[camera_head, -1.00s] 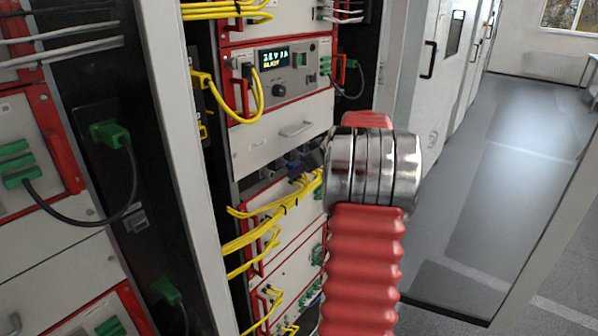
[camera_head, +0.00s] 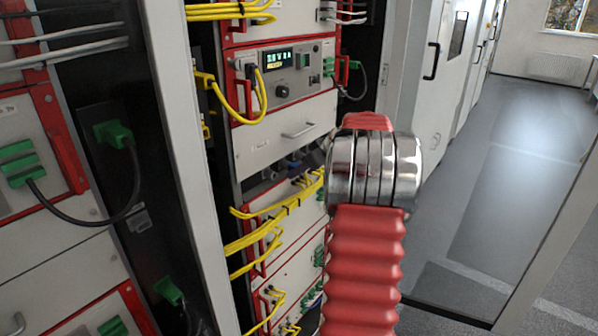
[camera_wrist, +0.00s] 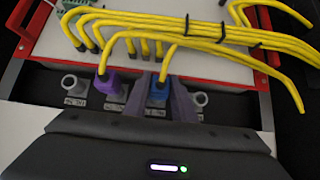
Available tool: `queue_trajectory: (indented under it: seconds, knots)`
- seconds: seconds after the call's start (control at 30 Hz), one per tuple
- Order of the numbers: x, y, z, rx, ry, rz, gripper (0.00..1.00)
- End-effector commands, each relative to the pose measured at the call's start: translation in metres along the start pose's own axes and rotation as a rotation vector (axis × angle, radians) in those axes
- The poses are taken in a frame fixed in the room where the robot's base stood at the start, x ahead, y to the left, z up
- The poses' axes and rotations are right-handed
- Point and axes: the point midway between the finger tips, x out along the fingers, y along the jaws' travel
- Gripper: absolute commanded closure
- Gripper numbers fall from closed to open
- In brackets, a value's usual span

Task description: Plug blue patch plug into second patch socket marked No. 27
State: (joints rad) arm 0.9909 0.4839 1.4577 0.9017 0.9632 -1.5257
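The blue patch plug (camera_wrist: 157,92) is in the wrist view, with a yellow cable rising from it. The two greyish-purple fingers of my gripper (camera_wrist: 160,100) lie close along both sides of it, shut on it. The plug is at the row of patch sockets; how deep it sits I cannot tell. A grey socket (camera_wrist: 200,99) without a plug is to its right, another (camera_wrist: 72,84) at far left. Small labels beside the sockets look upside down and are not readable.
A purple plug (camera_wrist: 106,84) is left of the blue one. Bundled yellow cables (camera_wrist: 205,31) cross above the sockets; they also hang down the rack in the head view (camera_head: 262,236). A panel with a drawer handle (camera_head: 298,131) sits above. Floor at right is clear.

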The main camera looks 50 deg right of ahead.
Motion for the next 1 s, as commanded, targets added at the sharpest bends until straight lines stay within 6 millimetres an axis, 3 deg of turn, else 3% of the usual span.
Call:
queue_trajectory:
  seconds: [0.23, 0.63, 1.0]
  knots:
    - [0.0, 0.0, 0.0, 0.0, 0.0, 0.0, 0.59]
    - [-0.006, 0.0, 0.0, 0.001, 0.0, 0.001, 0.58]
    - [-0.059, 0.001, 0.0, 0.0, 0.0, 0.003, 0.58]
